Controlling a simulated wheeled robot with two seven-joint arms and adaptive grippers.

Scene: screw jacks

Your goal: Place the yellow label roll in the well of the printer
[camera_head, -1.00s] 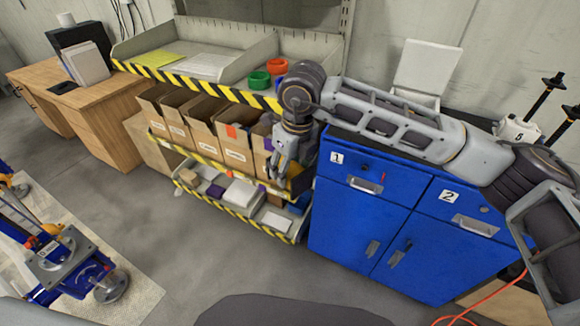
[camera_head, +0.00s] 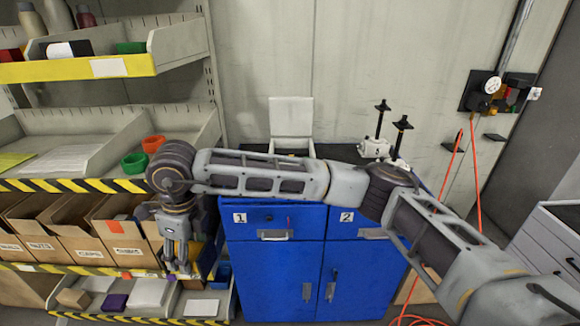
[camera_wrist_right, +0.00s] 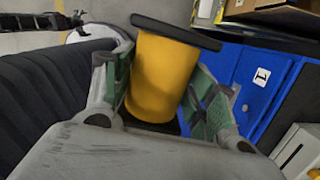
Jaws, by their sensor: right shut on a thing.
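In the right wrist view, the yellow label roll (camera_wrist_right: 161,78) sits between the green-padded fingers of my right gripper (camera_wrist_right: 168,92), which is shut on it. The roll is tilted and has a black disc at its upper end. In the head view, my right gripper (camera_head: 178,262) points down in front of the shelf bins, left of the blue cabinet. A white unit with a raised lid (camera_head: 291,118), which looks like the printer, stands at the back of the cabinet top. My forearm hides its lower part, and its well cannot be seen. My left gripper is not in view.
The blue cabinet (camera_head: 290,278) has doors and numbered drawers. Black-topped screw jacks (camera_head: 377,146) stand on its top at the right. A shelf rack with cardboard bins (camera_head: 85,243) and green and orange rings (camera_head: 153,144) is at left. An orange hose (camera_head: 474,175) hangs at right.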

